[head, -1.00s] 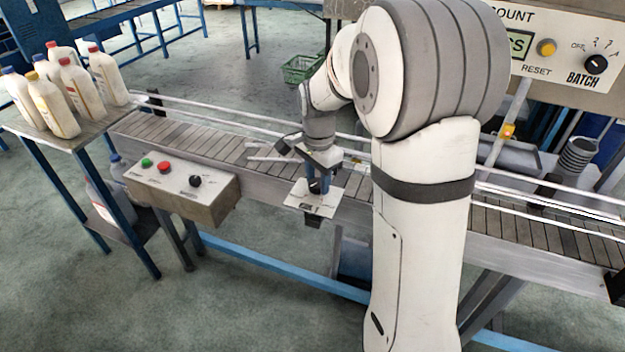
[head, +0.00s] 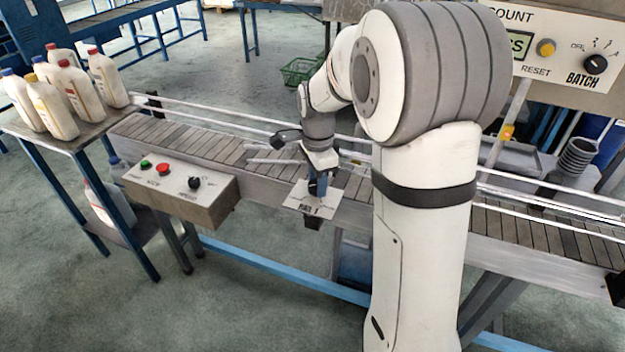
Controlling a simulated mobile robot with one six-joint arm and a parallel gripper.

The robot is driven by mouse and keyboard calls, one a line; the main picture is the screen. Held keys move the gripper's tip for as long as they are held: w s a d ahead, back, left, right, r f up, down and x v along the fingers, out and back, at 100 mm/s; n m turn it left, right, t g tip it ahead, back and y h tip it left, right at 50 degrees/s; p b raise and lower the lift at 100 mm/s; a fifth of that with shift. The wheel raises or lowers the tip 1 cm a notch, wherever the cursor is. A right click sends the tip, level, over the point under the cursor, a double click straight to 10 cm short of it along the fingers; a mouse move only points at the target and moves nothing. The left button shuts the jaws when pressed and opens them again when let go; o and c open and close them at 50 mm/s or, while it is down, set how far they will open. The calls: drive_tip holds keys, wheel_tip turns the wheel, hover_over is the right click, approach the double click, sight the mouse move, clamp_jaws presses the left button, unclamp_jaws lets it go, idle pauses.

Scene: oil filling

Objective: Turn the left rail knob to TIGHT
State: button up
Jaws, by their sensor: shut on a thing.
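The left rail knob (head: 314,191) is a small dark knob on a white label plate (head: 301,205) at the front side of the conveyor. My gripper (head: 317,186) points down at the plate and is shut on the knob. Its fingers hide most of the knob, so its pointer cannot be read. The lettering on the plate is too small to read surely.
The conveyor (head: 215,148) with pale guide rails runs behind the plate. A control box (head: 185,195) with green and red buttons and a black knob stands to the left. Bottles (head: 58,105) stand on a side table (head: 95,130). A counter panel (head: 570,45) is at upper right.

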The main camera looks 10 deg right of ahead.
drive_tip(key=shift+w+a, duration=0.1)
drive_tip(key=o, duration=0.8)
drive_tip(key=shift+a, duration=0.1)
drive_tip(key=shift+o, duration=0.9)
wheel_tip(320, 180, up, 8)
drive_tip(key=shift+f, duration=0.1)
